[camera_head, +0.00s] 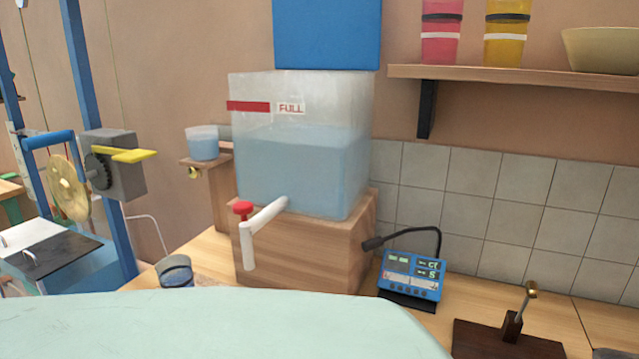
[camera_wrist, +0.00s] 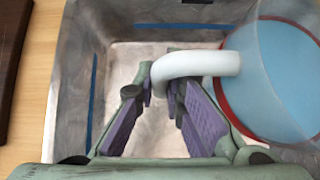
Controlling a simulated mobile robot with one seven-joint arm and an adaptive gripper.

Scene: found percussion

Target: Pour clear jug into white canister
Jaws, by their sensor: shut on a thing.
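In the wrist view the clear jug (camera_wrist: 285,70) is at the right edge, partly cut off. It holds blue liquid and has a red ring and a curved white handle (camera_wrist: 200,64). My gripper (camera_wrist: 162,88), with purple pads, is shut on the end of this handle. Below the gripper is an open, square, pale container (camera_wrist: 58,105) with blue lines on its inner walls; its floor looks bare. I cannot tell if it is the white canister. The jug overlaps its right side. Neither jug nor fingers show in the head view.
In the head view, a large tank marked FULL (camera_head: 305,170) holds blue liquid on a wooden block (camera_head: 305,255), with a white spout (camera_head: 262,230). A blue meter (camera_head: 412,275) and a dark wooden stand (camera_head: 505,340) are to its right. A small bucket (camera_head: 174,271) is left.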

